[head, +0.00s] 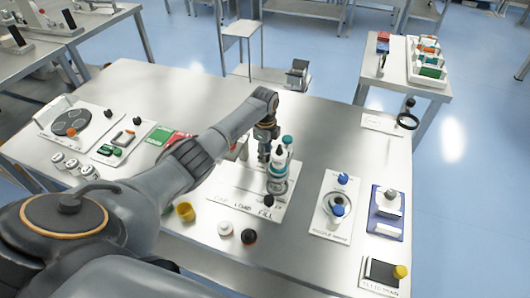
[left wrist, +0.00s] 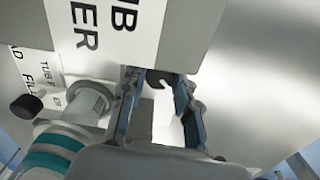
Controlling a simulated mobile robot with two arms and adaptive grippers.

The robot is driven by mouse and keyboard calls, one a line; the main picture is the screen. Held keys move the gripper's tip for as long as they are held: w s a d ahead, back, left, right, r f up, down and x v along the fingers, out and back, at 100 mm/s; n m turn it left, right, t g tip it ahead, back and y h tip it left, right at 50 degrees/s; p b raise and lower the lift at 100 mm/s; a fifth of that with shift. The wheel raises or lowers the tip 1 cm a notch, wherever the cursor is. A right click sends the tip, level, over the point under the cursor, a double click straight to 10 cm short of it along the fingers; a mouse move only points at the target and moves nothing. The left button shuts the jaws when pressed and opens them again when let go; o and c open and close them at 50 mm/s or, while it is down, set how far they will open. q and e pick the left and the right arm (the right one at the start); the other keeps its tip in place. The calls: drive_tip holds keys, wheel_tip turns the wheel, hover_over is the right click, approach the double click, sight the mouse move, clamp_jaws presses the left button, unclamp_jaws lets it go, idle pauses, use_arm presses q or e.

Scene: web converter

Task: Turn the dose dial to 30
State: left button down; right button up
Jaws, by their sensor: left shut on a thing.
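The tube filler station (head: 240,207) stands mid-table with a white and teal upright part (head: 279,160). My left arm reaches across the table, and my left gripper (head: 266,135) is at the far side of this part. In the left wrist view, the two fingers (left wrist: 157,95) are shut on a small dark piece (left wrist: 158,79), seemingly the dose dial, just below a white label panel (left wrist: 105,28). The dial's markings are hidden, so its setting cannot be read. My right gripper is in neither view.
Close to the filler are a yellow cup (head: 185,212), a white cap (head: 225,228) and a black cap (head: 249,236). A station with blue knobs (head: 338,210) stands to its right.

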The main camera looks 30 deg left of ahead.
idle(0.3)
use_arm(q)
drive_tip(key=c, duration=1)
unclamp_jaws()
drive_tip(key=shift+r, duration=0.15)
wheel_tip(320, 180, up, 12)
drive_tip(key=shift+f, duration=0.1)
